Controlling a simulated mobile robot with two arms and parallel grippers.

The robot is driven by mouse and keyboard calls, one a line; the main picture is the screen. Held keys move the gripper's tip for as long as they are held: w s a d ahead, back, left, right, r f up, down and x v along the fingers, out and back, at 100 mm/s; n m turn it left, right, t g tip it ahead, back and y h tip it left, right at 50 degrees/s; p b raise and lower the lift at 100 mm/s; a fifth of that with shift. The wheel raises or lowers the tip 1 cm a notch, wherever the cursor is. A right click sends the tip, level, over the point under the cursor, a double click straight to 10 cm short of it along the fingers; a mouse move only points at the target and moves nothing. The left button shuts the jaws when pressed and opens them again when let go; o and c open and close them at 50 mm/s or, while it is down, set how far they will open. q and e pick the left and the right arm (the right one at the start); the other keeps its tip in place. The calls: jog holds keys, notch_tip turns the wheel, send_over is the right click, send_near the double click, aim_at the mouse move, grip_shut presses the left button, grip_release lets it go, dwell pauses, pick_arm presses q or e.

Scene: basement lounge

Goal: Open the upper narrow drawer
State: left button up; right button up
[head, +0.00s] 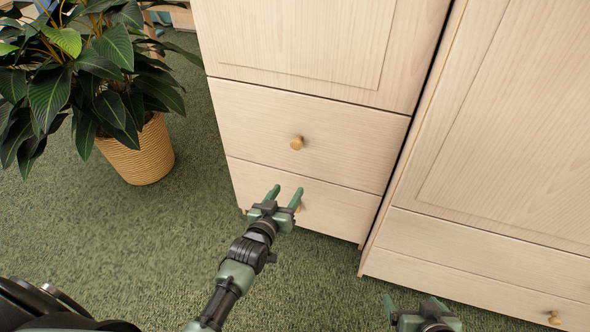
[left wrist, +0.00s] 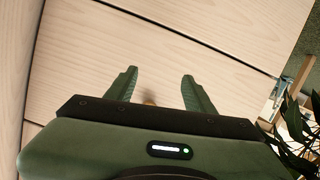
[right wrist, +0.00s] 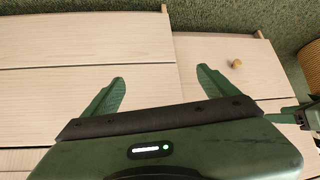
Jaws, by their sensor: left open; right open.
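The upper narrow drawer (head: 345,143) is closed flush in the pale wood cabinet, with a round wooden knob (head: 297,143) at its middle. My left gripper (head: 285,192) is open and empty. In the head view it shows below that knob and overlaps the lower narrow drawer (head: 340,207). In the left wrist view, a small brown knob (left wrist: 149,100) shows between the open fingers, mostly hidden by the gripper body; contact cannot be told. My right gripper (head: 411,308) is open and empty, low in front of the wide cabinet.
The wide cabinet (head: 510,130) stands at the right, with a low drawer and knob (head: 555,318). A leafy plant in a woven pot (head: 143,152) stands left of the narrow cabinet. The right wrist view shows another knob (right wrist: 236,64). Green carpet (head: 130,240) is free in front.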

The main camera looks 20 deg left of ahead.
aim_at(296, 148)
pick_arm(q)
notch_tip(296, 148, up, 7)
jog(key=w+a+t+b, duration=0.1)
jog(key=w+t+b, duration=0.1)
jog(key=w+t, duration=0.1)
jog(key=shift+n, duration=0.4)
jog(key=w+b, duration=0.2)
jog(key=w, duration=0.5)
jog(key=shift+d+r, duration=0.1)
jog(key=shift+r, duration=0.05)
jog(key=shift+w, duration=0.15)
grip_shut()
pick_arm(e)
jog(key=w+a+r+t+y, duration=0.1)
jog(key=w+r+t, duration=0.2)
jog(key=r, duration=0.4)
jog(key=w+a+r+t+y, duration=0.1)
jog(key=w+a+r+t, duration=0.1)
jog(key=r, duration=0.6)
jog(key=w+t, duration=0.1)
jog(key=t, duration=0.1)
jog(key=shift+r+t, duration=0.15)
jog(key=shift+t, duration=0.15)
